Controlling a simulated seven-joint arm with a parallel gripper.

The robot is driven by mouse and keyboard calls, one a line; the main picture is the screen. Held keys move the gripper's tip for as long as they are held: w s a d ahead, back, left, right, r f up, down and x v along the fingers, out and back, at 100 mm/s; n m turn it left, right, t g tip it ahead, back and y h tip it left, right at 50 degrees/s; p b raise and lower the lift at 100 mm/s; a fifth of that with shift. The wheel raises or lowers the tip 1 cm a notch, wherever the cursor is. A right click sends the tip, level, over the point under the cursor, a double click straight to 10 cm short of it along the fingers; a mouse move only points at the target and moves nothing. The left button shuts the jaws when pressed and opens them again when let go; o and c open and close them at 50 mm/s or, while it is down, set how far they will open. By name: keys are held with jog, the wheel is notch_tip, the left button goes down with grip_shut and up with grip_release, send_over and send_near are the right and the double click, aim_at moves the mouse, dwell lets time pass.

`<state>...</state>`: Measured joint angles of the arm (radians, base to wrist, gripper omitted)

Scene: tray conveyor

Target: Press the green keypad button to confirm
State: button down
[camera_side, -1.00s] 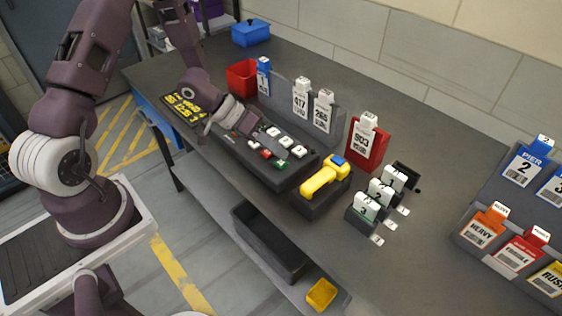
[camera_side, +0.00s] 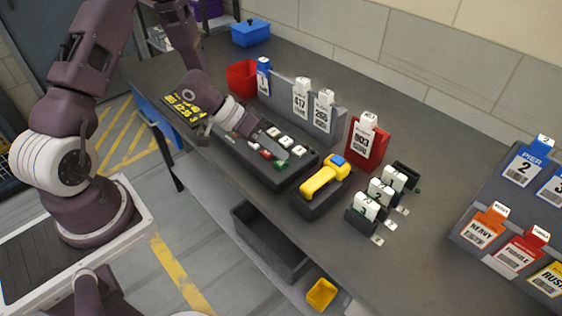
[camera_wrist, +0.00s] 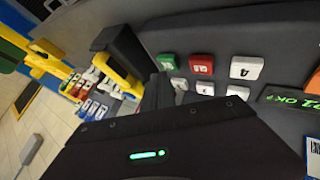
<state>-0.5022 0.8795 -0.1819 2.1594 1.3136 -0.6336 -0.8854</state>
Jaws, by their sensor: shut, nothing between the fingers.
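The keypad (camera_side: 237,146) is a dark grey box on the bench with white, red and green buttons. The green button (camera_side: 281,165) is at its front right corner, beside a red button (camera_side: 266,154). In the wrist view the green button (camera_wrist: 168,62) is at the top, left of the red button (camera_wrist: 201,64) and a white "4" key (camera_wrist: 246,68). My gripper (camera_side: 257,134) is shut and empty, over the left part of the keypad and apart from the green button. Its dark body fills the lower wrist view; its fingertips are hard to make out there.
A yellow scanner (camera_side: 322,180) in a dark holder stands just right of the keypad. Tag racks and a red tag holder (camera_side: 368,142) stand behind. A lit green display (camera_wrist: 290,98) reads something like "01 OK?".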

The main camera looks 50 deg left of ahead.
aim_at(277, 162)
jog(key=shift+f, duration=0.2)
jog(key=shift+f, duration=0.45)
dwell(0.6)
jog(key=shift+r, duration=0.85)
jog(key=shift+r, duration=0.15)
jog(key=shift+r, duration=2.4)
